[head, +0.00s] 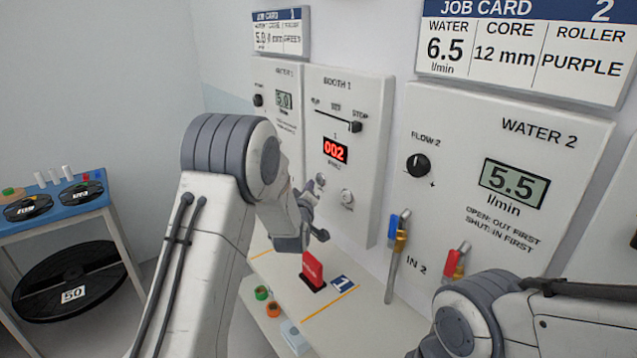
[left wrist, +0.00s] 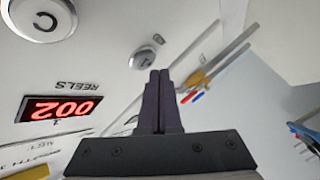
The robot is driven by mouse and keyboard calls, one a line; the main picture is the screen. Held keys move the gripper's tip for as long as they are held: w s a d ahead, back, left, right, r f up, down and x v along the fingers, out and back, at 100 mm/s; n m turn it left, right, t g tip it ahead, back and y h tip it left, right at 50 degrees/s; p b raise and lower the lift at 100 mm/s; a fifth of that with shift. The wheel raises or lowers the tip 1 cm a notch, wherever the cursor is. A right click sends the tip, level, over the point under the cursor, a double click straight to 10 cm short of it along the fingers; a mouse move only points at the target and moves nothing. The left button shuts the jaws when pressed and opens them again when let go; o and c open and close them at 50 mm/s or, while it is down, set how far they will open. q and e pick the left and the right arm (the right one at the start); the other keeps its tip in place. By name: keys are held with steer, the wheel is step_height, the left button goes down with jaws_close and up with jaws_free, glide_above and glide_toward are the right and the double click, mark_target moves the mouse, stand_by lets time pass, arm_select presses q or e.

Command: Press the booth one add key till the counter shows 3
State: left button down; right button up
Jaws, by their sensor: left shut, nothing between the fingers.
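The booth 1 panel (head: 371,108) stands upright on the wall, its red counter (head: 335,150) reading 002. The counter also shows upside down in the left wrist view (left wrist: 60,108). Below it are two round keys, a left one (head: 320,181) and a right one (head: 347,199). In the left wrist view the left key (left wrist: 147,55) is beyond the fingertips and the right key (left wrist: 42,15) is at the top left. Their marks are hard to read. My left gripper (left wrist: 160,74) is shut and empty, close to the left key; contact cannot be told. My right gripper is out of view.
The water 2 panel (head: 570,140) and red and blue valves (head: 394,230) are to the right. A blue-topped table (head: 60,203) stands at left. My right arm fills the lower right.

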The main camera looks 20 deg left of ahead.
arm_select(q)
steer(key=s+a+b, duration=0.1)
steer(key=s, duration=0.1)
steer(key=s+a, duration=0.2)
steer(key=shift+b, duration=0.35)
stand_by(2.5)
